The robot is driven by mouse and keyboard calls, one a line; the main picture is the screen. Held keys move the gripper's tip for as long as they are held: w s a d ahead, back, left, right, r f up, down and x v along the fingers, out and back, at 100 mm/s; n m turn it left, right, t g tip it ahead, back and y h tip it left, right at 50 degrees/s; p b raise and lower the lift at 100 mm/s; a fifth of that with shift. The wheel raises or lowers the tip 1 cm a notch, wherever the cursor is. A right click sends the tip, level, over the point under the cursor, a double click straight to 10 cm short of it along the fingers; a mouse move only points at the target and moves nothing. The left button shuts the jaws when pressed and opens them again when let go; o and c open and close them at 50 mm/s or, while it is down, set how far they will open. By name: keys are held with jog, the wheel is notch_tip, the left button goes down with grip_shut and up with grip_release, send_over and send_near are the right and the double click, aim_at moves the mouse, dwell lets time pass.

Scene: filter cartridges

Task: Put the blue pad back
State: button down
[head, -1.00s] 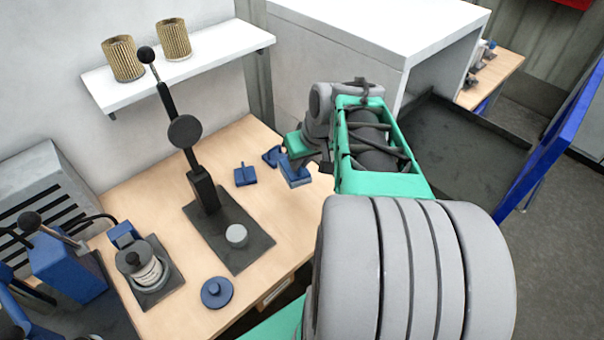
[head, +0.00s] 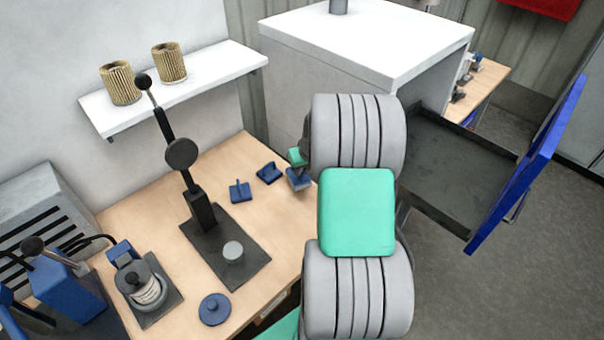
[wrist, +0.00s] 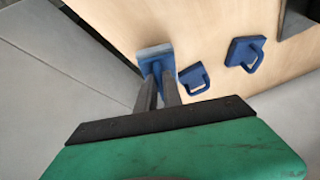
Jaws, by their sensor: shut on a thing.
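The blue pad (head: 299,182) at the right end of the wooden bench is held by my gripper (wrist: 158,92). In the wrist view the same pad (wrist: 154,52) shows a paler blue-grey face, with both dark fingers shut on its blue handle part. I cannot tell whether it touches the bench or hangs just above it. Two other blue pieces with handles lie to its left in the head view, one close (head: 269,173) and one farther (head: 240,191). My arm partly hides the gripper in the head view.
A black lever press (head: 201,212) stands on the bench (head: 150,212) with a grey disc on its plate. A blue round lid (head: 215,309) lies in front. A white cabinet (head: 365,45) stands behind, and a dark tray (head: 455,165) with a blue edge is to the right.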

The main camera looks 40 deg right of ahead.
aim_at(302, 177)
jog(key=shift+f, duration=1.55)
jog(key=c, duration=2)
grip_release()
jog(key=shift+f, duration=0.15)
jog(key=o, duration=0.5)
